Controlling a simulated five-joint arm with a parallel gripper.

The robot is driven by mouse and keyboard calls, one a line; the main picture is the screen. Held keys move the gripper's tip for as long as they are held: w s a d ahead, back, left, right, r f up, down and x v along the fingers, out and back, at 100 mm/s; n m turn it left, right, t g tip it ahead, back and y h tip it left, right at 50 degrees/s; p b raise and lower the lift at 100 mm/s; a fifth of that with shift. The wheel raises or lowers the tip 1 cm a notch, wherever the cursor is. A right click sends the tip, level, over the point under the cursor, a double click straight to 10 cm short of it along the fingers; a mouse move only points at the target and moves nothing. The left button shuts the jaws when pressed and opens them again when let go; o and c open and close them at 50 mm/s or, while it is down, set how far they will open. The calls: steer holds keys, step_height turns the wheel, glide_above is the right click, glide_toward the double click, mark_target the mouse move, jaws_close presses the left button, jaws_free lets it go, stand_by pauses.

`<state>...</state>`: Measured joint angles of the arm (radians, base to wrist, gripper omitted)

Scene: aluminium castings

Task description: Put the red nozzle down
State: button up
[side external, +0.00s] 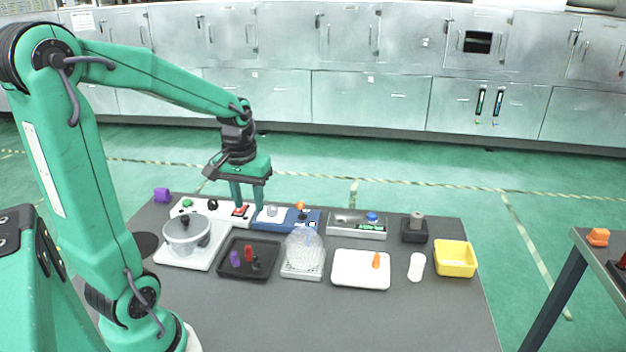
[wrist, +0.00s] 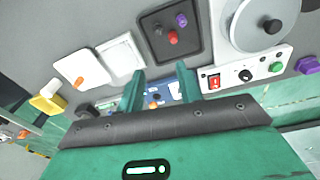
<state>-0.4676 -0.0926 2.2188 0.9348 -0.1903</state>
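The red nozzle (side external: 249,253) stands in a black tray (side external: 232,271), between a purple piece (side external: 235,259) and a black piece (side external: 256,264). It also shows in the wrist view (wrist: 172,37), in the black tray at the top. My gripper (side external: 248,206) is behind the tray, over the row of control panels, with its two fingers pointing down and apart. In the wrist view, my gripper (wrist: 160,70) shows a clear gap between the fingers, with nothing held. The blue panel (wrist: 164,93) shows through that gap.
A grey pot (side external: 183,236) stands left of the black tray. A clear dome (side external: 304,252), a white tray (side external: 343,281) with an orange piece (side external: 376,260), and a yellow bin (side external: 455,261) stand to the right. The front of the dark table is clear.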

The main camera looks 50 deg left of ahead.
steer(key=s+d+r+m+t, duration=0.2)
steer(key=s+d+r+m, duration=0.1)
steer(key=d, duration=0.4)
steer(key=s+d+r+m+t, duration=0.2)
steer(key=s+d+r+m, duration=0.1)
steer(key=d, duration=0.4)
steer(key=shift+d+r+m+t, duration=0.15)
steer(key=shift+r+m+t, duration=0.25)
steer(key=shift+r+m, duration=0.35)
steer(key=shift+f, duration=0.1)
steer(key=shift+c, duration=0.5)
